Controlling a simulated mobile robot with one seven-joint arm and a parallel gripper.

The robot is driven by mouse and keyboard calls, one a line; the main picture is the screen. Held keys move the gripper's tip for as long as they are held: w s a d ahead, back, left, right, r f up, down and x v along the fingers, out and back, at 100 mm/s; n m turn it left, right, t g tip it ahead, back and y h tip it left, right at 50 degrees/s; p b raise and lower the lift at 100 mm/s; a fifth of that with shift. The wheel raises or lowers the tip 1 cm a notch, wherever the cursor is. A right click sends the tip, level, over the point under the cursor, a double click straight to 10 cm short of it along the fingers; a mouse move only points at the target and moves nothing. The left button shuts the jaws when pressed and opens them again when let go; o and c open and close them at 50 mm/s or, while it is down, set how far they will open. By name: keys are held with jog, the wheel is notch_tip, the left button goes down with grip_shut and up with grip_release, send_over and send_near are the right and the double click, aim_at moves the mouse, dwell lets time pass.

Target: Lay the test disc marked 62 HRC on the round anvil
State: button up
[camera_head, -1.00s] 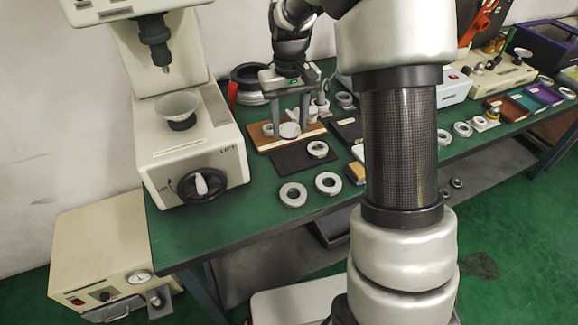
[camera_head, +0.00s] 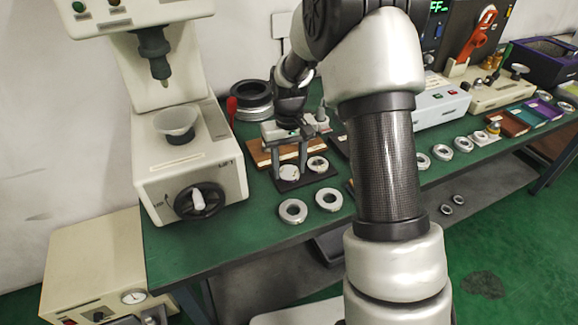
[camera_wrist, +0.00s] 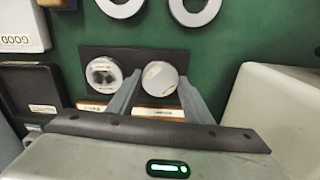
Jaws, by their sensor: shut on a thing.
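My gripper (camera_head: 289,172) is shut on a pale, flat test disc (camera_wrist: 160,78). The disc also shows between the fingertips in the head view (camera_head: 289,171); its marking is too small to read. In the head view the gripper is over the left part of a black mat (camera_head: 310,180); I cannot tell how high the disc is above it. The round anvil (camera_head: 176,122), a pale cup-like seat on a dark stem, stands on the cream hardness tester (camera_head: 186,165), left of my gripper. It looks empty, under the tester's pointed indenter (camera_head: 160,66).
Two rings (camera_head: 293,211) (camera_head: 328,199) lie in front on the green table. A wooden tray (camera_head: 262,155) is behind the mat. A handwheel (camera_head: 199,201) juts from the tester's front. Dark stacked rings (camera_head: 252,98) stand behind.

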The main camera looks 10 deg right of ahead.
jog(key=shift+f, duration=0.15)
jog(key=o, duration=1.3)
